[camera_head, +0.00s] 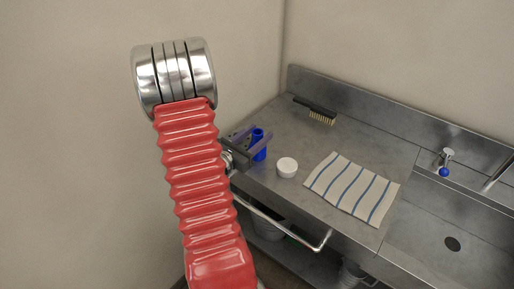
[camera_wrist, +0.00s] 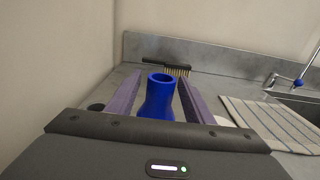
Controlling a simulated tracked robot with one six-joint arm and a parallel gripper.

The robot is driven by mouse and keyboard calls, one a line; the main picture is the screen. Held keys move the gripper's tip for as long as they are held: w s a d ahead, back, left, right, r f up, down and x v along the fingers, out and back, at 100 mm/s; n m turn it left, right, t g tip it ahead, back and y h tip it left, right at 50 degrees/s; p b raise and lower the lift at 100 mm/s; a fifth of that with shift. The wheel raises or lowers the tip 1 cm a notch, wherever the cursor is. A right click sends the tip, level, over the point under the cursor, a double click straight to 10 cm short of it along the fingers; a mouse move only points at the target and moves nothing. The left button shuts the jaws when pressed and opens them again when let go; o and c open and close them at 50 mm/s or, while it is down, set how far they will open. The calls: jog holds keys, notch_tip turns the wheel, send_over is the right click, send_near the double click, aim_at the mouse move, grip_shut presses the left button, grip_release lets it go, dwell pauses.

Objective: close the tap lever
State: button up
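The tap (camera_head: 446,156) is a small chrome fitting at the back of the sink, with a blue ball-ended lever (camera_head: 445,172) at its front. In the wrist view the tap (camera_wrist: 310,67) and its blue knob (camera_wrist: 298,83) are at the far right edge. My gripper (camera_head: 250,139) is over the left end of the counter, well to the left of the tap. Its purple fingers are apart on either side of a blue open-topped container (camera_wrist: 160,93), with visible gaps. The gripper touches nothing that I can make out.
The blue container (camera_head: 259,146) stands on the steel counter (camera_head: 322,145). A white round lid or cup (camera_head: 287,167), a striped cloth (camera_head: 352,188) and a black-handled brush (camera_head: 316,109) lie around it. The sink basin (camera_head: 425,235) is at right, and a rail (camera_head: 285,228) runs along the front.

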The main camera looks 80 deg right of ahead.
grip_shut()
dwell(0.3)
jog(key=shift+r, duration=0.15)
jog(key=shift+r, duration=4.85)
jog(key=shift+s, duration=0.2)
